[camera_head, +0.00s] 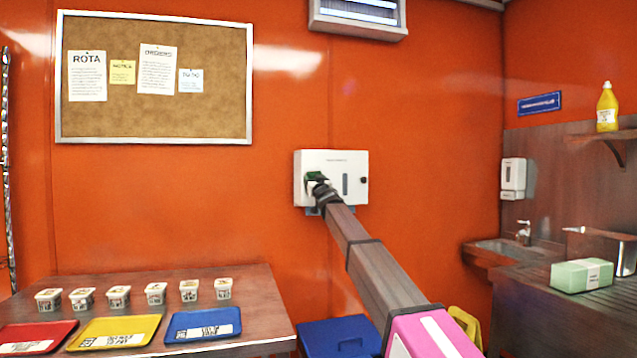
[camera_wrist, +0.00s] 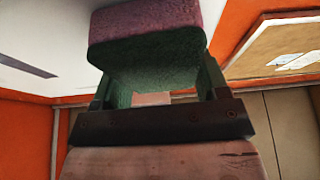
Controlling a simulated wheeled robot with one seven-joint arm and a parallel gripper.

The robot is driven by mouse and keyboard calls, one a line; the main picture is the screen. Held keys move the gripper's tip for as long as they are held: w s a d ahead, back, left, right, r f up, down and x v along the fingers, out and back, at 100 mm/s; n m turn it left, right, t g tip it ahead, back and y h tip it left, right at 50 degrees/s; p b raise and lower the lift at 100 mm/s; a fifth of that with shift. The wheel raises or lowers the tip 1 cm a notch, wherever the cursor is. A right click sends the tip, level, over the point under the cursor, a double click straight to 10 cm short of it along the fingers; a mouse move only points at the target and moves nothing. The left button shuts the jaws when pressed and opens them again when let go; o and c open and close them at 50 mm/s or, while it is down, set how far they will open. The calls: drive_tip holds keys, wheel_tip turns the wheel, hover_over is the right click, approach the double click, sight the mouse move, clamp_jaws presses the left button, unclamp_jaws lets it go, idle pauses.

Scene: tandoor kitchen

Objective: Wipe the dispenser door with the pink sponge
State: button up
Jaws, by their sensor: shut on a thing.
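The white dispenser (camera_head: 345,163) hangs on the orange wall, with a dark slot and a round knob on its front door. The door also fills the upper left of the wrist view (camera_wrist: 40,45). My gripper (camera_head: 319,186) is at the left part of the door and hides some of it. It is shut on the sponge (camera_wrist: 150,50), whose pink layer faces away from the gripper and whose green layer sits between the fingers. Only a green bit of the sponge (camera_head: 313,175) shows in the head view. The pink side is at or very near the door; I cannot tell if it touches.
A table (camera_head: 262,305) at the left holds several small tubs and red, yellow and blue trays. A blue bin (camera_head: 325,338) stands below the dispenser. A sink counter (camera_head: 530,300) with a green-and-white box is at the right. A corkboard (camera_head: 150,115) hangs at the upper left.

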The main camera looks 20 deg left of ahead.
drive_tip(key=shift+s+a, duration=0.3)
drive_tip(key=shift+a, duration=0.45)
drive_tip(key=shift+s, duration=0.15)
drive_tip(key=shift+s+d, duration=0.55)
drive_tip(key=shift+s, duration=0.25)
drive_tip(key=shift+s+d, duration=0.5)
drive_tip(key=shift+s, duration=0.3)
drive_tip(key=shift+s+d, duration=0.55)
drive_tip(key=shift+s, duration=0.25)
drive_tip(key=shift+s, duration=0.1)
drive_tip(key=shift+s+d, duration=0.4)
drive_tip(key=shift+s, duration=0.2)
drive_tip(key=shift+s+d, duration=0.4)
drive_tip(key=shift+s, duration=0.2)
